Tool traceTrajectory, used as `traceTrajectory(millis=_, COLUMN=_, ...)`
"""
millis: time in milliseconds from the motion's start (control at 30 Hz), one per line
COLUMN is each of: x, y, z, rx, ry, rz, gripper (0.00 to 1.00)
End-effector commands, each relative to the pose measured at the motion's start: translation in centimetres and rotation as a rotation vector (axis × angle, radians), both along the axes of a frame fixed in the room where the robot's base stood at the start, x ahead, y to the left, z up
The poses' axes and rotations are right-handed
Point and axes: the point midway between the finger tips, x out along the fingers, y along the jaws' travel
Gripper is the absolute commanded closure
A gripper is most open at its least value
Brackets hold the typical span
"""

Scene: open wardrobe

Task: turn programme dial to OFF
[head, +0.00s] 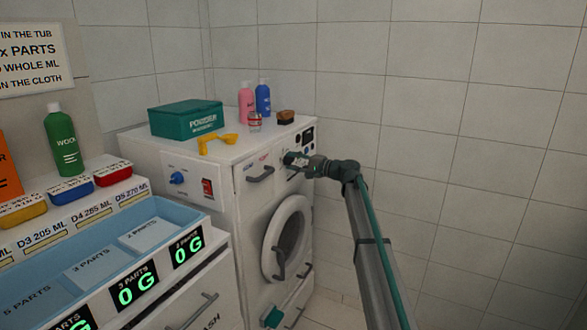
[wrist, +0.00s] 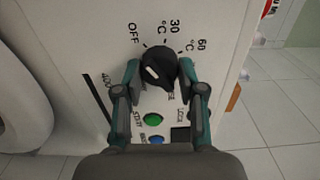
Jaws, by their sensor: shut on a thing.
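The programme dial (wrist: 158,64) is a round black knob with a short white mark, on the white front panel of the washing machine (head: 263,215). In the wrist view, OFF is printed at its upper left, 30 °C above and 60 °C at its upper right. The white mark lies on the dial's lower left part; which label it stands for is unclear. My gripper (wrist: 160,68) is shut on the dial, one finger on each side. In the head view my gripper (head: 298,161) is at the panel's upper right and hides the dial.
Below the dial are a green START button (wrist: 153,119), a blue button (wrist: 156,140) and a dark square (wrist: 180,134). A drawer handle (head: 260,175) is left of my gripper. The round door (head: 270,245) is below. Bottles and a green powder box (head: 187,119) stand on top.

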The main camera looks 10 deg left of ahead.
Motion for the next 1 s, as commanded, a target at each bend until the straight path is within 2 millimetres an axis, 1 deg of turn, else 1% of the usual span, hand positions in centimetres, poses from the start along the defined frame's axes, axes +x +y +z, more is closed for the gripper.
traceTrajectory(millis=200, x=-0.06, y=-0.01, z=-0.03, rx=-0.014, ry=-0.033, rz=0.001, gripper=0.95)
traceTrajectory(millis=567, x=-0.06, y=-0.01, z=0.01, rx=-0.016, ry=-0.036, rz=0.001, gripper=0.95)
traceTrajectory(millis=600, x=-0.04, y=0.00, z=0.01, rx=-0.016, ry=-0.036, rz=0.001, gripper=0.57)
traceTrajectory(millis=733, x=-0.04, y=0.00, z=0.00, rx=-0.015, ry=-0.035, rz=0.001, gripper=0.36)
traceTrajectory(millis=1000, x=-0.02, y=0.00, z=0.00, rx=-0.015, ry=-0.035, rz=0.000, gripper=0.35)
